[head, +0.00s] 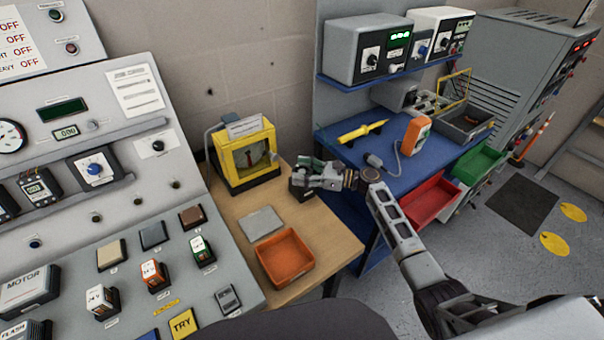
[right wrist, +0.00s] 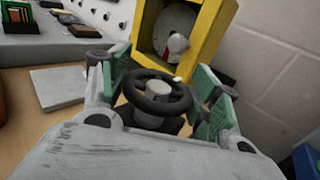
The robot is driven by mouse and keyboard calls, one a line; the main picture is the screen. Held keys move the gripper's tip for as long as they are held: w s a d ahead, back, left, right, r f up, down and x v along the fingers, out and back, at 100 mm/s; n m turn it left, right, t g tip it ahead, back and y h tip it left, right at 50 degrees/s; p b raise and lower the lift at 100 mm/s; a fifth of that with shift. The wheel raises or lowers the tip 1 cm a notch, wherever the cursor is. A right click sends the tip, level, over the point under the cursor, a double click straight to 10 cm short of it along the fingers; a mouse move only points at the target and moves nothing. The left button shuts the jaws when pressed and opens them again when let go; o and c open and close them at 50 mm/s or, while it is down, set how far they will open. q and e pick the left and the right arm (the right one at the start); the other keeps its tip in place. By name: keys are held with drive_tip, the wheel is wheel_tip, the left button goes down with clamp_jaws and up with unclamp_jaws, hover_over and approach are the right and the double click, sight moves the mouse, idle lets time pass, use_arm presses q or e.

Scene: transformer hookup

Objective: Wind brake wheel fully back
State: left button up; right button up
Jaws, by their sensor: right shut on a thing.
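The brake wheel (right wrist: 157,93) is a dark round handwheel with a grey hub, seen in the right wrist view. My right gripper (right wrist: 160,95) has its green-padded fingers on either side of the wheel, shut on its rim. In the head view my right gripper (head: 305,176) is at the wooden table, beside the yellow-framed box, and mostly hides the wheel. My left gripper does not show.
An orange tray (head: 284,258) and a grey plate (head: 261,223) lie on the wooden table (head: 330,240). A control console (head: 120,200) stands at left. A blue bench (head: 365,150) at right holds a yellow tool and an orange meter, with red and green bins in front.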

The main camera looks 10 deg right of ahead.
drive_tip(key=shift+f, duration=0.1)
idle(0.3)
drive_tip(key=o, duration=1)
drive_tip(key=shift+v, duration=6)
drive_tip(key=shift+s, duration=0.1)
